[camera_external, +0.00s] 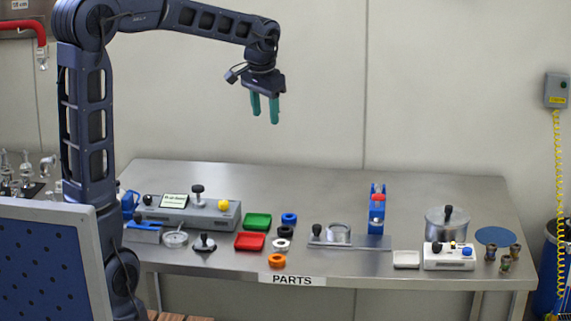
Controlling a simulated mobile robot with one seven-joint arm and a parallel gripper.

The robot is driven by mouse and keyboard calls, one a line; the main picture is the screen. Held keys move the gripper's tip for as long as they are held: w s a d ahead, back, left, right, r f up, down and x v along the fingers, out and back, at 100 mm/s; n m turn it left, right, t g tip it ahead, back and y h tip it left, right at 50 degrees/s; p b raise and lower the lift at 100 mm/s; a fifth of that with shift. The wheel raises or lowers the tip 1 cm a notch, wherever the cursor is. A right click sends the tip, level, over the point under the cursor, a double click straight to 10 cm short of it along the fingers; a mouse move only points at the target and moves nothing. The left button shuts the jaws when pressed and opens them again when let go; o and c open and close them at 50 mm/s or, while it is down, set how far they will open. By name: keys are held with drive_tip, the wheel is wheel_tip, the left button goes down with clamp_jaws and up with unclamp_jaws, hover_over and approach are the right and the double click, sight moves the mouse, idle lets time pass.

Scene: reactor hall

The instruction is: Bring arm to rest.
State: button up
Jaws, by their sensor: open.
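My gripper (265,109) hangs from my arm, high above the metal table, its two green fingers pointing down. The fingers are apart with nothing between them. It is well clear of everything on the table. My arm reaches from the left, with its column in front of the table's left end.
The steel table (330,180) holds a grey control box (187,211), a green tray (257,221), a red tray (249,241), several coloured rings, a blue stand (377,208), a lidded metal pot (447,221) and a white button box (449,257). The table's back strip is bare.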

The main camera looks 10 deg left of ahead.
drive_tip(key=s+a+f+n+t, duration=0.1)
drive_tip(key=s+a+f+n, duration=0.1)
drive_tip(key=s+a, duration=0.8)
drive_tip(key=s+a+f+n+t, duration=0.1)
drive_tip(key=s+a+f+n, duration=0.2)
drive_tip(key=s+a, duration=0.8)
drive_tip(key=a+n, duration=0.2)
drive_tip(key=a, duration=0.5)
drive_tip(key=shift+s+a+n, duration=0.2)
drive_tip(key=shift+s+n, duration=0.1)
